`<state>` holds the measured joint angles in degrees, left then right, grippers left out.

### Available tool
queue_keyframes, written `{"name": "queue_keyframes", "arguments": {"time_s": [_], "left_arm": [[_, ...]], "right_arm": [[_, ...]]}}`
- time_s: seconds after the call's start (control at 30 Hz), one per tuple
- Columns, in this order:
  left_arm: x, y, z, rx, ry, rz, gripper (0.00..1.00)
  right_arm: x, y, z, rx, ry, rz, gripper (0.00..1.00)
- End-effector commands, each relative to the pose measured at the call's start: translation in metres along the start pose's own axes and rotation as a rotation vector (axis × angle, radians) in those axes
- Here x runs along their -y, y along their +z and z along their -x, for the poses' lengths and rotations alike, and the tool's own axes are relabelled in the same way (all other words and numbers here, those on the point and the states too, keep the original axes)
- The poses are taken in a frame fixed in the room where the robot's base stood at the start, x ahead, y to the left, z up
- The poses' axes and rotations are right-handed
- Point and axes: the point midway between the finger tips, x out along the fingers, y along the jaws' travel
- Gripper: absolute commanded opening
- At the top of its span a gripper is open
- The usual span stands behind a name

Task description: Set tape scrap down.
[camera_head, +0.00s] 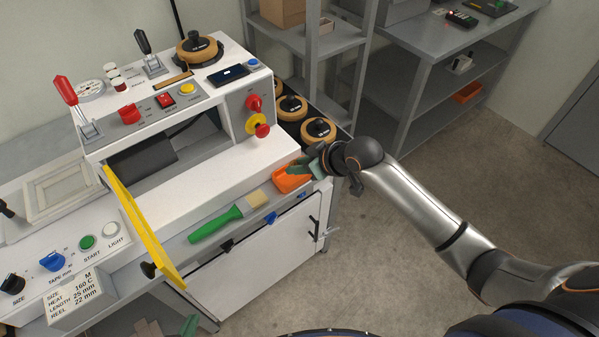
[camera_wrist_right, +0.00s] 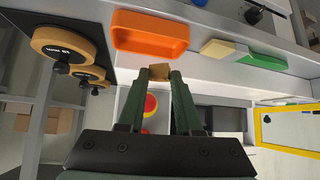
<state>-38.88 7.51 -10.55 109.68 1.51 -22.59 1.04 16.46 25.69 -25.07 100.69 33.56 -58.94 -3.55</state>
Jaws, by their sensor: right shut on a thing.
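The tape scrap (camera_wrist_right: 160,72) is a small tan-brown piece between the fingertips of my right gripper (camera_wrist_right: 162,78) in the right wrist view. My right gripper is shut on it. In the head view my right gripper (camera_head: 304,167) is at the right end of the machine's front ledge, by the orange tray (camera_head: 291,181); the scrap cannot be made out there. In the right wrist view the open orange tray (camera_wrist_right: 150,36) appears just beyond the fingertips and the scrap. Any contact between scrap and tray cannot be told. My left gripper is not in view.
A green-handled brush (camera_head: 228,217) lies on the ledge left of the tray. A yellow frame (camera_head: 143,228) stands out from the machine. A red and yellow emergency knob (camera_head: 257,124) juts out above the ledge. Tape rolls (camera_head: 318,129) sit on a dark rack behind the gripper.

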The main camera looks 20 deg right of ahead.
Motion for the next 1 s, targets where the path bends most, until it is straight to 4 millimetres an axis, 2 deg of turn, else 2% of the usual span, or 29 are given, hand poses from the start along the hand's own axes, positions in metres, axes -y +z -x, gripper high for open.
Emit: {"name": "queue_keyframes", "arguments": {"time_s": [0.1, 0.33, 0.53, 0.97, 1.0], "left_arm": [[0.000, 0.002, -0.002, 0.000, 0.000, 0.000, 0.00], [0.000, 0.004, -0.003, 0.000, 0.000, 0.000, 0.00], [0.000, 0.003, -0.003, 0.001, 0.000, 0.000, 0.00], [0.000, 0.005, -0.004, 0.001, 0.000, 0.000, 0.00], [0.000, 0.005, -0.004, 0.001, 0.000, 0.000, 0.00]], "right_arm": [[-0.009, 0.005, -0.016, 0.000, 0.001, 0.000, 0.00], [-0.017, 0.009, -0.030, -0.001, 0.001, 0.001, 0.00], [-0.018, 0.028, -0.049, 0.001, 0.000, 0.000, 0.00], [-0.018, 0.034, -0.054, 0.000, 0.001, 0.001, 0.00], [-0.018, 0.034, -0.054, 0.000, 0.001, 0.002, 0.35]]}}
